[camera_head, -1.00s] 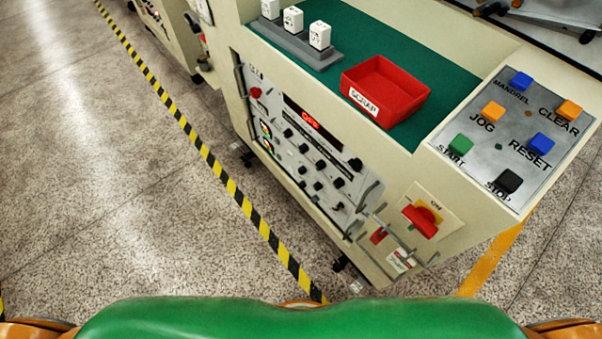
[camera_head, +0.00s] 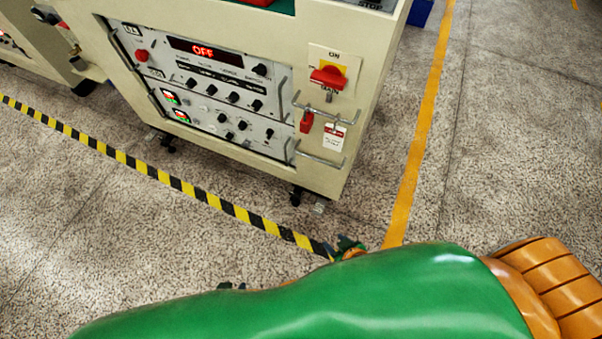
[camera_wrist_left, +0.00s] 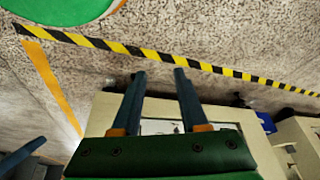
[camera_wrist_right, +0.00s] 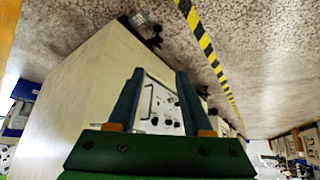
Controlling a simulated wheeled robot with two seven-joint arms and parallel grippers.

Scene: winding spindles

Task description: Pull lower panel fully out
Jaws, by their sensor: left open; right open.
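The lower panel (camera_head: 222,122) is a light grey plate with black knobs and two small gauges on the cabinet front. It sits below the upper panel (camera_head: 205,65) with the red OFF display and looks flush with the cabinet. A metal handle (camera_head: 291,151) is at its right end. In the head view my green arm hides most of both grippers. In the left wrist view my left gripper (camera_wrist_left: 160,72) is open and empty, pointing toward the floor by the cabinet. In the right wrist view my right gripper (camera_wrist_right: 158,75) is open, with a knobbed panel visible beyond its fingers.
A red rotary switch (camera_head: 328,77) is on the cabinet front. A red padlock (camera_head: 306,122) and white tag (camera_head: 335,136) hang near metal bars right of the panels. Black-yellow tape (camera_head: 170,180) and an orange line (camera_head: 418,140) mark the floor, which is clear in front.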

